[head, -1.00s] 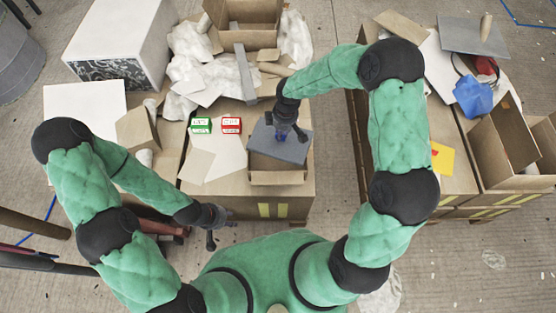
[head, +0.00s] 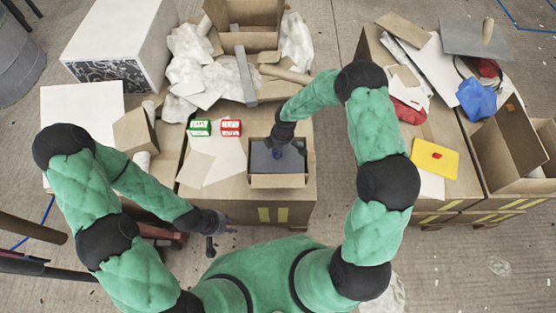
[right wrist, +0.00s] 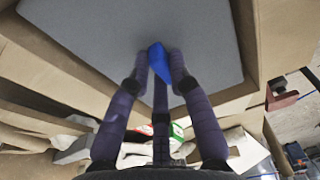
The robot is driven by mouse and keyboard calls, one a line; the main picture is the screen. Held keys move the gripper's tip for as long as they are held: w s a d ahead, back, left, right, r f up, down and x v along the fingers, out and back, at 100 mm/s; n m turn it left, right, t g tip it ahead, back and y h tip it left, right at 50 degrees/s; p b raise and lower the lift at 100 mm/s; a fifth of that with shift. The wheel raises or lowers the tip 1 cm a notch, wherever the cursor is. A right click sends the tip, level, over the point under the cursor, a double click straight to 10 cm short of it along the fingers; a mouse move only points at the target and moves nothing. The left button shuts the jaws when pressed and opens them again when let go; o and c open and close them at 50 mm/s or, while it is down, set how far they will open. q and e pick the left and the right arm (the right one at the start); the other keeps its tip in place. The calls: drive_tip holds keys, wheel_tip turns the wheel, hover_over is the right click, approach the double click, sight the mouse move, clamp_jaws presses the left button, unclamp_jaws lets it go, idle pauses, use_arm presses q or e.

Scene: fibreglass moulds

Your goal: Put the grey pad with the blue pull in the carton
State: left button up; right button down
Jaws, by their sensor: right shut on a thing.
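The grey pad (head: 268,160) lies within the walls of the small open carton (head: 278,181) at the front of the middle table; whether it rests on the bottom I cannot tell. In the right wrist view the pad (right wrist: 130,30) fills the top, with carton walls (right wrist: 243,50) around it. My right gripper (head: 278,150) is over the carton; in the right wrist view its fingers (right wrist: 160,68) are shut on the blue pull (right wrist: 158,60). My left gripper (head: 212,240) is empty, low in front of the table's left side; its fingers are too small to judge.
A green box (head: 200,127) and a red box (head: 231,127) stand left of the carton. A larger open carton (head: 250,38) and crumpled white sheets (head: 190,60) are behind. The right table holds a yellow pad (head: 432,158), a blue cloth (head: 475,97) and an open carton (head: 503,145).

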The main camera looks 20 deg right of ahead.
drive_tip(key=shift+f+b, duration=0.8)
drive_tip(key=shift+f, duration=1.95)
drive_tip(key=shift+f, duration=0.15)
drive_tip(key=c, duration=1.1)
unclamp_jaws()
drive_tip(key=shift+r, duration=0.4)
drive_tip(key=r+p, duration=0.1)
drive_tip(key=r, duration=0.2)
drive_tip(key=d+r+p, duration=0.1)
drive_tip(key=r+p, duration=0.1)
drive_tip(key=r, duration=0.2)
drive_tip(key=r+p, duration=0.1)
drive_tip(key=r, duration=0.3)
drive_tip(key=shift+s+d+r, duration=0.2)
